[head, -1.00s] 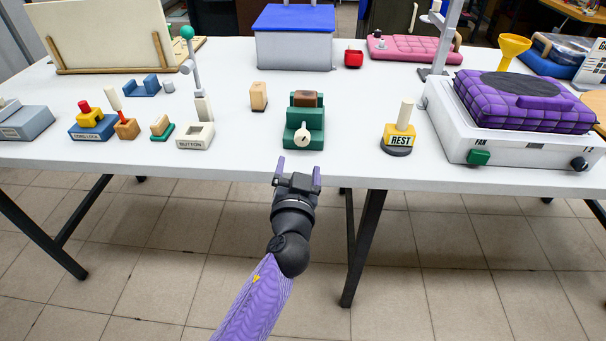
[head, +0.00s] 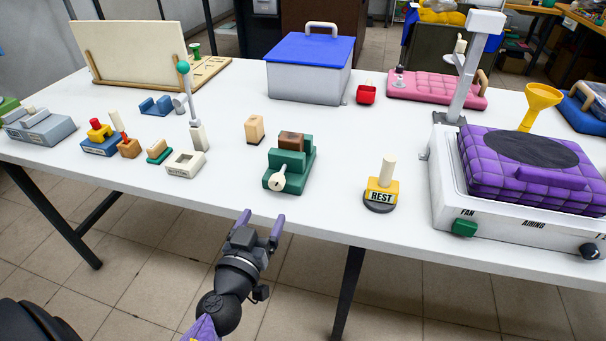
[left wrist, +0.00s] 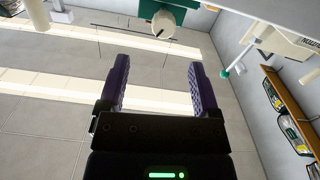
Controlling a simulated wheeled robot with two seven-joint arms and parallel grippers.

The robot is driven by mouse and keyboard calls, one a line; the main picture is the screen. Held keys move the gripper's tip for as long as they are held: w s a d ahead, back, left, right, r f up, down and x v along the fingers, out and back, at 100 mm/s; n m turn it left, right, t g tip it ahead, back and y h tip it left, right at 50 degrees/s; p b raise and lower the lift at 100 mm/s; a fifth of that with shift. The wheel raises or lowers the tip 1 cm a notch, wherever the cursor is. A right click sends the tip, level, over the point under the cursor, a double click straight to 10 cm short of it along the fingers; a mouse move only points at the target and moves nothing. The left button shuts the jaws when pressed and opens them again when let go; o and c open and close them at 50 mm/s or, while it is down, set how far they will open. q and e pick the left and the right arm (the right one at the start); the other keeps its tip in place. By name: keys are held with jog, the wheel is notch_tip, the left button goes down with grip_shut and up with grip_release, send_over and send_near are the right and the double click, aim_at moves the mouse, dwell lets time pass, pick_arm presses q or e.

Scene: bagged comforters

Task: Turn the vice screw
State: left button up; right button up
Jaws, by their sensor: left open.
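The green vice (head: 290,168) sits near the front edge of the white table, with a brown wooden block (head: 290,141) between its jaws. Its cream screw knob (head: 281,179) faces the front. In the left wrist view the knob (left wrist: 163,24) shows at the top, beyond the fingertips and upside down. My left gripper (head: 262,217) is open and empty, with two purple fingers apart. It is in front of the table edge, a little below and left of the knob, not touching it. In the left wrist view the open fingers (left wrist: 158,75) point toward the table. My right gripper is not in view.
The white table (head: 335,190) has its front edge between my gripper and the vice. A yellow REST post (head: 381,190) stands right of the vice, a BUTTON box (head: 185,164) left. A wooden block (head: 254,129) is behind. A purple quilted pad (head: 535,165) lies on the FAN unit.

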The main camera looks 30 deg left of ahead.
aim_at(275, 187)
pick_arm(q)
jog(key=x, duration=0.9)
jog(key=shift+w+a, duration=0.15)
jog(key=shift+a, duration=0.1)
grip_shut()
